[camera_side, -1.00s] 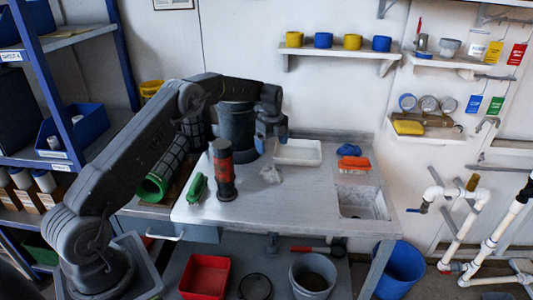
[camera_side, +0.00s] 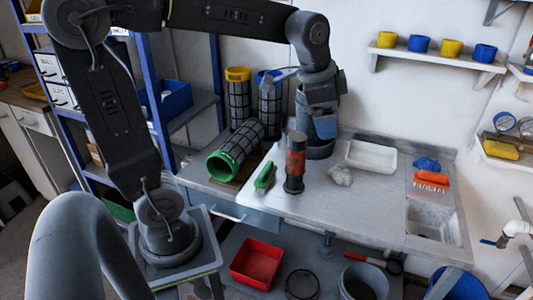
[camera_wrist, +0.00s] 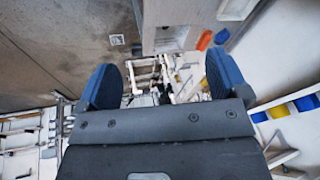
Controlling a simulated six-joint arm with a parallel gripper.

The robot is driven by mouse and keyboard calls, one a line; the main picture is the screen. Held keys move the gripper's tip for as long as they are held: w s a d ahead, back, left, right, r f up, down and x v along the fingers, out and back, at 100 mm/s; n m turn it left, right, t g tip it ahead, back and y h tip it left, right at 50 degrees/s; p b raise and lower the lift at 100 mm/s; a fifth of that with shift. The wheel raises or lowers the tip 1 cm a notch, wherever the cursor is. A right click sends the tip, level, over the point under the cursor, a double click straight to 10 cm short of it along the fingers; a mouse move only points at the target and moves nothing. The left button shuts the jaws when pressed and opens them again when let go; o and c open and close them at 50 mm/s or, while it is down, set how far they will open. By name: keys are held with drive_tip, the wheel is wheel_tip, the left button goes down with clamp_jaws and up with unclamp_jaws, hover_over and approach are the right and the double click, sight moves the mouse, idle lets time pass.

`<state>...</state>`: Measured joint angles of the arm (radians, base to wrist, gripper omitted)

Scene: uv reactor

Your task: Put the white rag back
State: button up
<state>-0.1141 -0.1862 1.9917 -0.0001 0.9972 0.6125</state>
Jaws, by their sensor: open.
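The white rag (camera_side: 340,176) lies crumpled on the grey bench top, in front of the white tray (camera_side: 371,157) and right of the dark canister with the red band (camera_side: 295,163). My gripper (camera_side: 322,98) is above the back of the bench, near a dark upright cylinder (camera_side: 319,147). It is apart from the rag. In the wrist view my gripper (camera_wrist: 160,85) shows two blue fingers spread wide with nothing between them. The rag is not clearly visible in that view.
A green-handled tool (camera_side: 264,176) and a green-ended mesh cartridge (camera_side: 235,150) are at the bench's left. An orange brush (camera_side: 431,180), a blue cloth-like item (camera_side: 427,163) and the sink (camera_side: 433,219) are at the right. Bare bench top lies in front of the rag.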

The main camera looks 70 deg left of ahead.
drive_tip(key=s+d+f+n+t, duration=0.1)
drive_tip(key=s+d+f+n, duration=0.1)
drive_tip(key=s, duration=0.5)
drive_tip(key=s+d+f+n, duration=0.2)
drive_tip(key=s+n, duration=0.1)
drive_tip(key=s, duration=0.4)
drive_tip(key=shift+s+n+t, duration=0.2)
drive_tip(key=shift+n+t, duration=0.2)
